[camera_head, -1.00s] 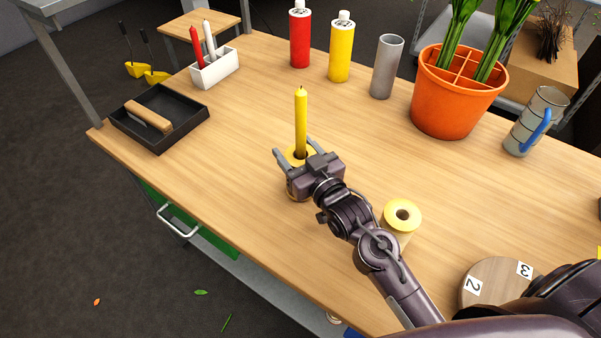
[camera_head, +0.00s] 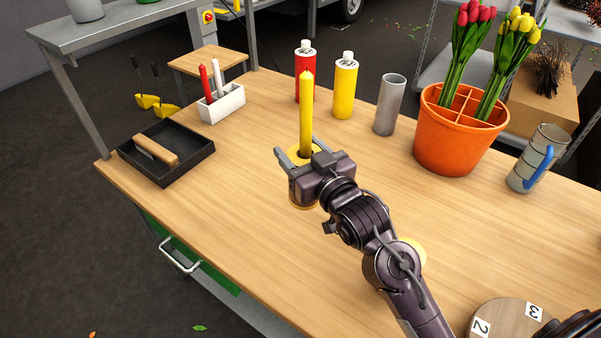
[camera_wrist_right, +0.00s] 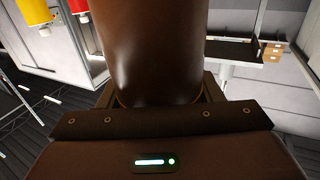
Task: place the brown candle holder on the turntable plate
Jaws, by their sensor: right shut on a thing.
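My right gripper (camera_head: 300,153) is shut on the brown candle holder, whose brown cylinder (camera_wrist_right: 155,50) fills the middle of the right wrist view. In the head view the holder is mostly hidden by the gripper; its yellow top ring and a bit of its base show. A tall yellow candle (camera_head: 306,110) stands upright in it. I cannot tell whether its base touches the table. The turntable plate (camera_head: 495,318), a round wooden disc with number labels 2 and 3, is at the lower right, partly cut off. My left gripper is not in view.
A second yellow-topped piece (camera_head: 417,250) is mostly hidden behind my right forearm, between holder and turntable. An orange pot (camera_head: 455,145) with tulips, a grey cup (camera_head: 388,105), bottles and a mug line the back. A black tray (camera_head: 190,172) is at left.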

